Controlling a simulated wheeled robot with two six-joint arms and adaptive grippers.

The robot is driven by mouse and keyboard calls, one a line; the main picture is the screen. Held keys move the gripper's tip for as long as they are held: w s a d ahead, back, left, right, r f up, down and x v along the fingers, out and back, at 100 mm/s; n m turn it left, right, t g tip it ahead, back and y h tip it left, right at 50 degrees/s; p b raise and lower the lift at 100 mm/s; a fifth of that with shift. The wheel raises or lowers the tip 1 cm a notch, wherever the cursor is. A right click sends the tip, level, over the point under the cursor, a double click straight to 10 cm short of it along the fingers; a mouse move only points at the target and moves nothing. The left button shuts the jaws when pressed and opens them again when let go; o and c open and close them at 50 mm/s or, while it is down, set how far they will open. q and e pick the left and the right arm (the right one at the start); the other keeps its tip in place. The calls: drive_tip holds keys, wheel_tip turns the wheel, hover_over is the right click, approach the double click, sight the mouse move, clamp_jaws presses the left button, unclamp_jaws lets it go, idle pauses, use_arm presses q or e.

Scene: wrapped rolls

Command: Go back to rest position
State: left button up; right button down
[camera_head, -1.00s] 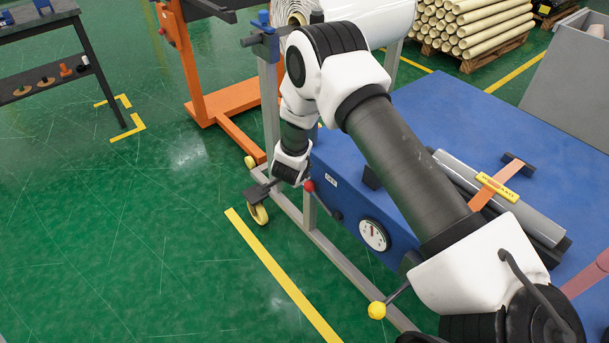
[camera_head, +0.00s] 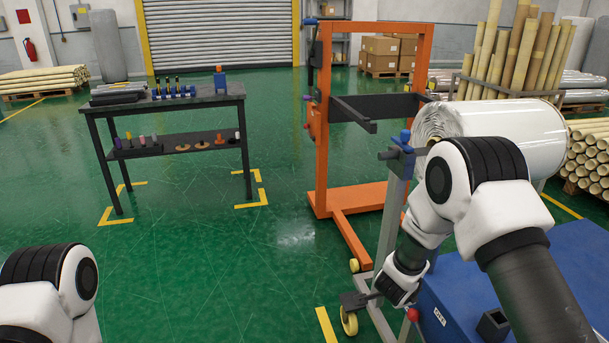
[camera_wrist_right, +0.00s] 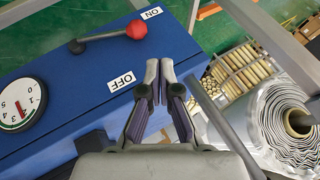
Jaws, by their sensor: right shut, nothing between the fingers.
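My right gripper (camera_wrist_right: 158,75) is shut and empty in the right wrist view, with its fingertips together above the floor side of a blue machine (camera_wrist_right: 65,60). In the head view my right arm comes in from the lower right and bends down, with its wrist beside the blue machine (camera_head: 470,265) and the grey frame. My left arm shows only as a white and black joint at the lower left of the head view. The left gripper is out of view.
A lever with a red knob (camera_wrist_right: 136,28) and a gauge (camera_wrist_right: 18,105) are on the machine near my right gripper. A white wrapped roll (camera_head: 500,118) lies behind my right arm. An orange lift (camera_head: 322,120) and a dark table (camera_head: 165,98) stand beyond. Green floor between them is clear.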

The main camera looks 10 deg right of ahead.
drive_tip(key=s+a+f+n+g+p, duration=0.1)
drive_tip(key=s+f+n, duration=0.15)
drive_tip(key=s, duration=0.55)
drive_tip(key=s+a+f+n+g+y+p, duration=0.1)
drive_tip(key=s+f+n+g+p, duration=0.1)
drive_tip(key=s+f, duration=0.35)
drive_tip(key=s+a+f+n+g+p, duration=0.1)
drive_tip(key=s+f+n, duration=0.15)
drive_tip(key=s, duration=0.65)
drive_tip(key=s+a+r+n+g+y, duration=0.1)
drive_tip(key=s+a+n+y, duration=0.3)
drive_tip(key=s+n, duration=0.7)
drive_tip(key=shift+s+a+r+g+p, duration=0.3)
drive_tip(key=shift+s+a+r, duration=0.35)
drive_tip(key=shift+a, duration=0.55)
drive_tip(key=shift+s, duration=0.1)
